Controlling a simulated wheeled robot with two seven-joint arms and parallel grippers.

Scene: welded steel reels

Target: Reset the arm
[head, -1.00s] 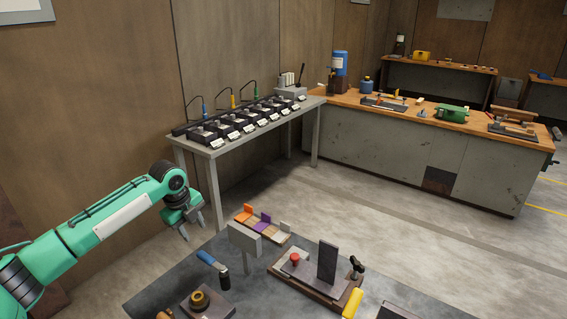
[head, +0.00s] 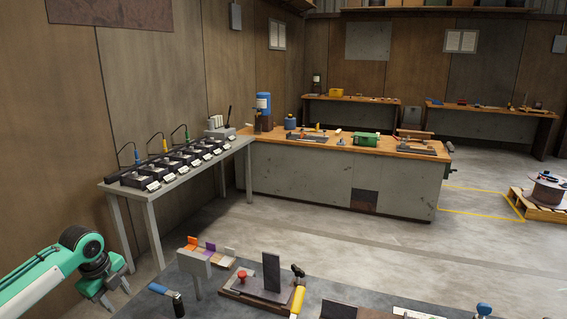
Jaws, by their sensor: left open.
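My left arm comes in from the lower left in the head view. It is green and white with a dark wrist. Its left gripper (head: 116,294) points down beside the left edge of the near dark table (head: 232,300). The jaws are open with nothing between them. My right gripper is not in view.
The near table holds a blue-handled tool (head: 160,289), a grey stand (head: 195,268), a fixture with a dark upright plate (head: 271,272) and a yellow-handled hammer (head: 298,298). A narrow bench (head: 147,192) and a wood-topped bench (head: 300,180) stand behind. Floor between is clear.

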